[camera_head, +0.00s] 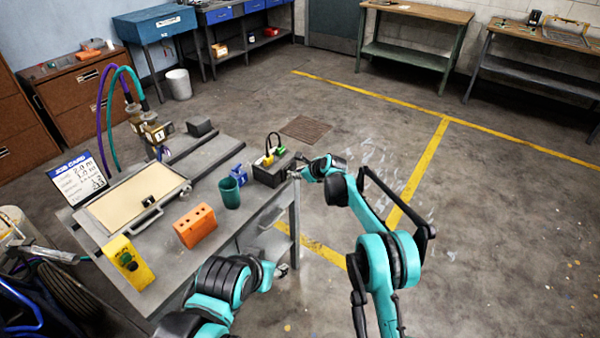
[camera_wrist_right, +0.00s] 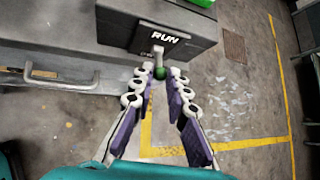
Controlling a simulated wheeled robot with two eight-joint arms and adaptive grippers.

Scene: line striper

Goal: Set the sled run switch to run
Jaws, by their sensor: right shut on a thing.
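The sled run switch is on a dark box (camera_head: 268,174) at the right edge of the grey workbench. In the right wrist view, the face of this box (camera_wrist_right: 195,50) carries a white RUN label, with a smaller, partly hidden mark below it. A short grey lever with a green ball tip (camera_wrist_right: 160,73) sticks out of that face. My right gripper (camera_wrist_right: 160,82) is shut on the ball tip, with its fingers on both sides. In the head view, my right gripper (camera_head: 296,174) is at the box's right side.
The workbench (camera_head: 165,235) also holds a green cup (camera_head: 229,192), an orange block (camera_head: 195,226), a yellow box with a button (camera_head: 129,262), a blue item (camera_head: 238,174) and a job card (camera_head: 78,178). Floor right of the bench is clear.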

